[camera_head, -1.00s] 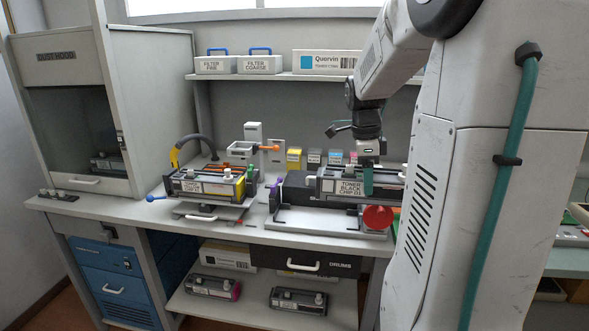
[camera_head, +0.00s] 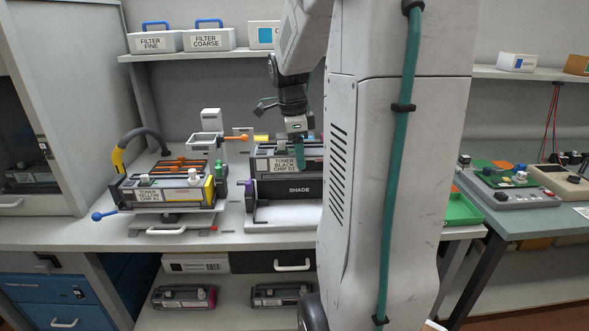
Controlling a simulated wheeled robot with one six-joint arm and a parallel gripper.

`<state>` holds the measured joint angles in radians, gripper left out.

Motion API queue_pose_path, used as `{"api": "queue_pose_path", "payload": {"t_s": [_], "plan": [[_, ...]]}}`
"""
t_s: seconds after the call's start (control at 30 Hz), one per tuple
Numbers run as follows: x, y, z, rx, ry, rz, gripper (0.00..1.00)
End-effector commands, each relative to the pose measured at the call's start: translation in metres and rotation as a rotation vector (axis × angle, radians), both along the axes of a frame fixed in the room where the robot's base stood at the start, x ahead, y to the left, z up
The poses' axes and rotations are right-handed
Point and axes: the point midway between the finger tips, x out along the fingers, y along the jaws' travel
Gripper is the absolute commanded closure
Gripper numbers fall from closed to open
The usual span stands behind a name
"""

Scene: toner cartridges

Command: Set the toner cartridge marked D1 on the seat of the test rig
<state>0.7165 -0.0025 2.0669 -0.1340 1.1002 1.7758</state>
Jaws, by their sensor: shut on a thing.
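The toner cartridge marked D1 (camera_head: 272,166), grey and black with a white "TONER BLACK CHIP D1" label, is upright at the centre. My gripper (camera_head: 299,157) is shut on it from above; a teal finger shows against its front. The cartridge appears in front of or just above a dark block marked "SHADE" (camera_head: 285,189), on a fixture with a white base (camera_head: 265,220). I cannot tell whether they touch. This fixture may be the test rig, but no name for it shows. Its right part is hidden behind my own body.
A yellow toner cartridge marked A1 (camera_head: 160,194) sits on a stand to the left, with a blue-ball lever (camera_head: 104,215). More cartridges (camera_head: 184,297) lie on the lower shelf. A second bench (camera_head: 530,222) with electronics stands right. The white bench front at left is clear.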

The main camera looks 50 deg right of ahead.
Motion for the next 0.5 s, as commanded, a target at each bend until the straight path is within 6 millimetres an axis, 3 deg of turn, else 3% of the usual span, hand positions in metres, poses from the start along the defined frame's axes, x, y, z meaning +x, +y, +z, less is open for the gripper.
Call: {"api": "queue_pose_path", "payload": {"t_s": [0.5], "plan": [[-0.002,-0.004,-0.053,-0.002,-0.002,-0.008,0.84]]}}
